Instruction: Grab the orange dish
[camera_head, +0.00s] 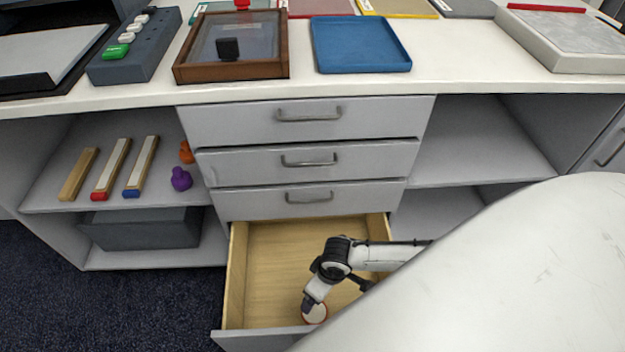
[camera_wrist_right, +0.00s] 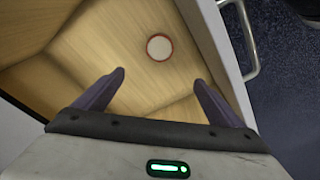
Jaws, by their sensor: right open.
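A small round dish (camera_head: 315,314) with a pale inside and an orange-red rim lies on the floor of the open bottom drawer (camera_head: 270,262), near its front. It also shows whole in the right wrist view (camera_wrist_right: 159,47), beyond the fingertips and roughly centred between them. My right gripper (camera_head: 308,303) reaches down into the drawer beside and above the dish, hiding part of it in the head view. In the right wrist view its fingers (camera_wrist_right: 159,77) are spread with nothing between them. My left gripper is not in view.
Drawer walls surround the dish, and the front panel has a handle (camera_wrist_right: 248,40). Closed drawers (camera_head: 310,155) stand above. A blue tray (camera_head: 360,45) and a brown framed box (camera_head: 232,75) sit on the counter. Left shelves hold wooden bars and a purple figure (camera_head: 181,179).

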